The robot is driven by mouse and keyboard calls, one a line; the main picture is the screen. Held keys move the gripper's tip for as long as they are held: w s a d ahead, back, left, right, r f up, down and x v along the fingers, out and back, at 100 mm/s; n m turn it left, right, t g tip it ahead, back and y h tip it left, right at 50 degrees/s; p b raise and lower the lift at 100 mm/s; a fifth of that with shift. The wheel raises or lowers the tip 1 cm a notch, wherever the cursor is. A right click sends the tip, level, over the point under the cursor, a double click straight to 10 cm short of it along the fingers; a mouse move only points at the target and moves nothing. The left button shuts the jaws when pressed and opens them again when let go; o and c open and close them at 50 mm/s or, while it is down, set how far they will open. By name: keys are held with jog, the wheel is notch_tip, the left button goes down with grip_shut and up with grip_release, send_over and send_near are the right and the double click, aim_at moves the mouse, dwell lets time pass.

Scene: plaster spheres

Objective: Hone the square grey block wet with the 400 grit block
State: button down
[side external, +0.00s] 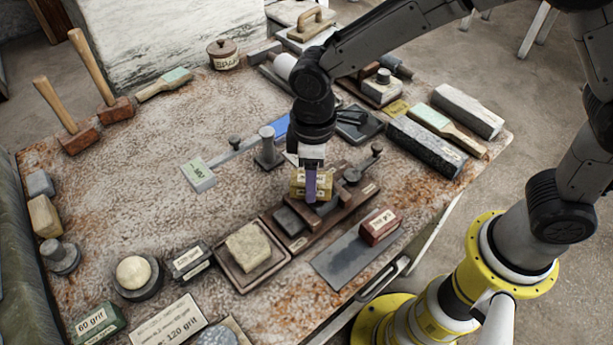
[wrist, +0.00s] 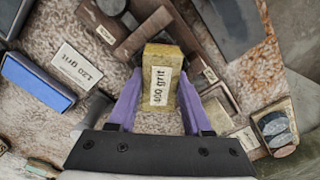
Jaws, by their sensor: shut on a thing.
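My gripper (side external: 311,198) is shut on the yellow 400 grit block (side external: 298,183), whose label faces the wrist camera. In the wrist view the purple fingers of my gripper (wrist: 158,105) stand on either side of the 400 grit block (wrist: 160,62). In the side view the block is over or beside a brown wooden holder (side external: 343,212); I cannot tell whether it touches. A dark grey block (side external: 290,221) sits in the holder just left of and below my gripper, partly hidden; I cannot tell if it is the square grey block.
A beige block (side external: 248,244) sits in a tray left of the holder. A red block (side external: 380,226) rests on a flat grey sheet (side external: 340,262) at the right. Labelled grit blocks, including 60 grit (side external: 97,322), line the front. The table's left middle is mostly clear.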

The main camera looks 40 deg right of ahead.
jog(key=shift+s+d+f, duration=0.15)
jog(key=shift+s+d, duration=0.5)
jog(key=shift+s, duration=0.05)
jog(key=shift+w+a, duration=1.6)
jog(key=shift+r, duration=0.2)
jog(key=shift+s+d+r, duration=0.7)
jog(key=shift+s+d, duration=0.05)
jog(key=shift+d, duration=0.05)
jog(key=shift+r, duration=0.15)
jog(key=shift+r, duration=1.15)
